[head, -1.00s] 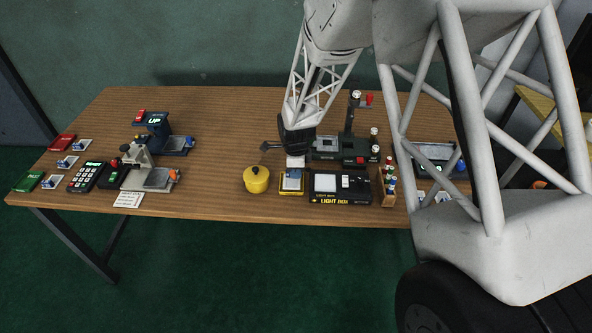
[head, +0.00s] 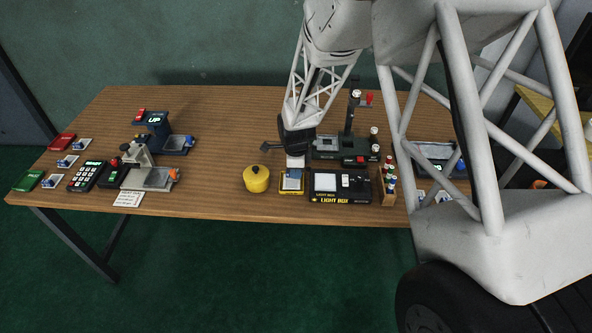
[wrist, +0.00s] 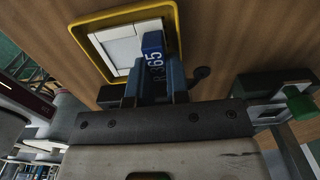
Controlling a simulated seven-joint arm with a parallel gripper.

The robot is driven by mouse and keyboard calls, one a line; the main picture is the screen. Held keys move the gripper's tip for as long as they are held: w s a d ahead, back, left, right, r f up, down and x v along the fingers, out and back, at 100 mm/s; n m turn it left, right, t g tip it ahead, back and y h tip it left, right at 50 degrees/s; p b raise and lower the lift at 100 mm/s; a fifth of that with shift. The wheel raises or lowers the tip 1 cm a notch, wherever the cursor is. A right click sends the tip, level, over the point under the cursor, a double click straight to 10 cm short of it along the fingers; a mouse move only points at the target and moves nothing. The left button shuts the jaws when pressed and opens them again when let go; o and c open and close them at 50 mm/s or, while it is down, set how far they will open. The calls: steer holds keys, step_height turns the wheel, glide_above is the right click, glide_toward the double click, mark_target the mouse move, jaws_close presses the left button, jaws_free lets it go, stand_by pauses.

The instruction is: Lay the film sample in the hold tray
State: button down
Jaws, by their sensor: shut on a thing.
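The film sample has a blue tab marked 365 (wrist: 153,48). My gripper (wrist: 155,85) is shut on it in the wrist view. In the head view my gripper (head: 296,150) points down over the hold tray, with the pale sample (head: 295,161) below it. The hold tray has a yellow rim (wrist: 178,32) and also shows in the head view (head: 291,194). Pale panels lie inside the rim in the wrist view; I cannot tell which belong to the sample. The sample overlaps the tray in view; whether it touches the tray floor is unclear.
A yellow round pot (head: 257,180) stands just left of the tray. A black light box (head: 340,198) stands close on its right. A dark device with a post (head: 350,148) is behind. The table's front edge is near. Bare wood lies left of the pot.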

steer(key=shift+c, duration=2.3)
jaws_free()
steer(key=shift+r, duration=0.15)
steer(key=shift+r, duration=3.35)
